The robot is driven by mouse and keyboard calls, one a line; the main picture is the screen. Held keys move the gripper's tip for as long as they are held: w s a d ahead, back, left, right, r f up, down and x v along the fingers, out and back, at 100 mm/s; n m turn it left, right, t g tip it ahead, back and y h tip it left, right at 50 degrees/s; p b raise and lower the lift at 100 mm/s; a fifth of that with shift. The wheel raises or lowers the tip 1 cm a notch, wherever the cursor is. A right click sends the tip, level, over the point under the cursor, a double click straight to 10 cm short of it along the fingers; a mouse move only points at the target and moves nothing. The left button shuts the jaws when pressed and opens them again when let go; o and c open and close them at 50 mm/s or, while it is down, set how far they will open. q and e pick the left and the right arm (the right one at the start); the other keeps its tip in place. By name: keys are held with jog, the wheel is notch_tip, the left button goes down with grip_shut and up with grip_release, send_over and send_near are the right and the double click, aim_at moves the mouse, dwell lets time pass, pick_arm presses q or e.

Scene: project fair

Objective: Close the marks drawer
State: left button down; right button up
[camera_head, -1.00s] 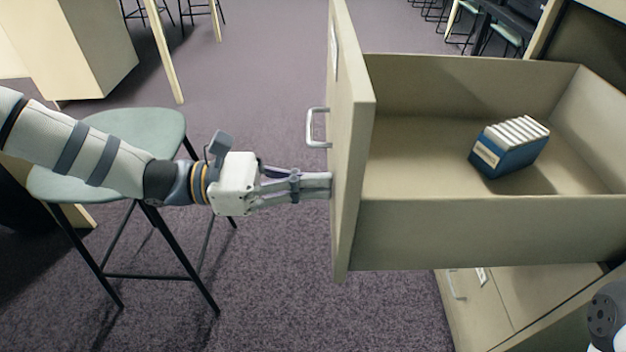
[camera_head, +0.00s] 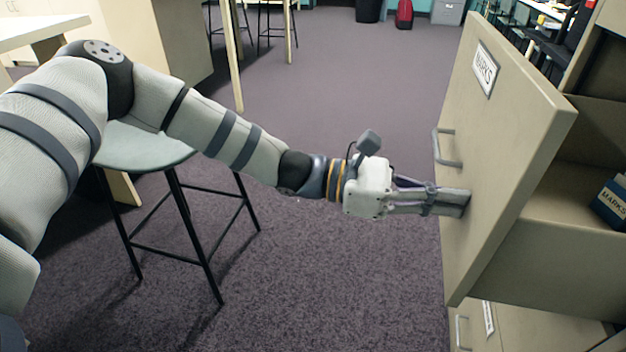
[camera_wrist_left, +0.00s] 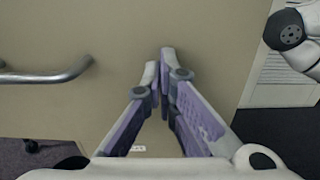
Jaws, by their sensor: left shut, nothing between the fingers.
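The marks drawer (camera_head: 505,150) is a beige drawer whose front bears a "MARKS" label (camera_head: 486,69) and a metal handle (camera_head: 446,148). It is still partly open, and its right part is cut off by the picture edge. My left gripper (camera_head: 466,203) is shut and empty. Its fingertips are at the drawer front, below and to the right of the handle, and seem to touch it. In the left wrist view the shut fingertips (camera_wrist_left: 165,55) point at the beige front, with the handle (camera_wrist_left: 45,77) to their left. My right gripper does not show.
A blue box marked "MARKS" (camera_head: 612,203) lies inside the drawer. Another drawer with a handle (camera_head: 462,332) is below. A green stool (camera_head: 145,150) stands under my left arm.

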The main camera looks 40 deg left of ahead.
pick_arm(q)
jog(key=b+x, duration=0.5)
jog(key=x, duration=1.7)
jog(key=shift+d+f+b, duration=0.2)
jog(key=shift+b, duration=0.15)
jog(key=shift+w+d, duration=0.2)
jog(key=shift+d, duration=0.15)
jog(key=shift+r, duration=0.15)
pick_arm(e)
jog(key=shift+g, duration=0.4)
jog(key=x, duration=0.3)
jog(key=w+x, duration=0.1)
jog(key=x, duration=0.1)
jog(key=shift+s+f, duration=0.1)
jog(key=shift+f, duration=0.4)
pick_arm(q)
jog(key=shift+r, duration=0.1)
